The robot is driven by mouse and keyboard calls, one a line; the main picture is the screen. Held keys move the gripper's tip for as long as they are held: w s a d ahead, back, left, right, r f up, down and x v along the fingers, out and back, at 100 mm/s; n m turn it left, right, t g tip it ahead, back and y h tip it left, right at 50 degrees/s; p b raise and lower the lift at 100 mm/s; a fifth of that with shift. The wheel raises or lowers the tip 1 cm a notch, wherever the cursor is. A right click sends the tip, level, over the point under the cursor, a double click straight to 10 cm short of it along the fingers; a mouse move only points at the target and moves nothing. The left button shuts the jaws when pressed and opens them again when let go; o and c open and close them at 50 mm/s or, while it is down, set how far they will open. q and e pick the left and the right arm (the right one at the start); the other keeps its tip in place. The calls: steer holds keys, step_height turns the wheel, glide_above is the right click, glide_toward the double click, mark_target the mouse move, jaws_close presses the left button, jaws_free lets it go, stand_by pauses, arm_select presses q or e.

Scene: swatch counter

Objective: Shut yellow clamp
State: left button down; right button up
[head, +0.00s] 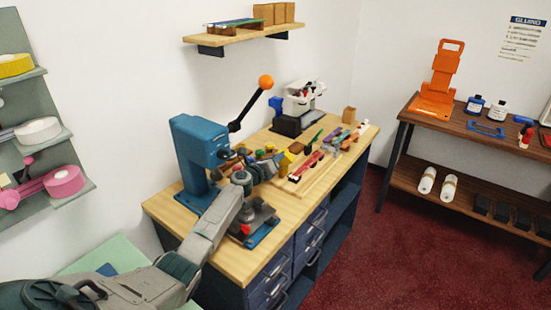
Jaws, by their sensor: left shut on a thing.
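The yellow clamp (284,161) is a small yellow piece on the wooden-topped bench, right of the blue press. My left arm reaches in from the lower left, past the front of the press. My left gripper (273,165) is at the yellow clamp and shut on it. The gripper covers part of the clamp. The clamp is too small here to tell whether it stands open or shut. My right gripper is not in view.
The blue lever press (188,140) with an orange knob (266,82) stands close behind my left arm. A dark metal fixture (256,221) sits in front. Small tools and a wooden board (303,184) lie to the right. A shelf (243,33) hangs above.

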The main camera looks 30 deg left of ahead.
arm_select(q)
steer(key=shift+s+d+f+m, duration=0.1)
steer(key=shift+d+m, duration=0.05)
steer(key=shift+m, duration=0.35)
steer(key=c, duration=1.4)
jaws_free()
steer(key=shift+o, duration=0.5)
steer(key=s+d+r+p, duration=0.2)
steer(key=s+d+p, duration=0.2)
steer(key=s, duration=0.3)
steer(key=s+d+r+p, duration=0.3)
steer(key=s+p, duration=0.3)
steer(key=s, duration=0.1)
steer(key=shift+d, duration=0.4)
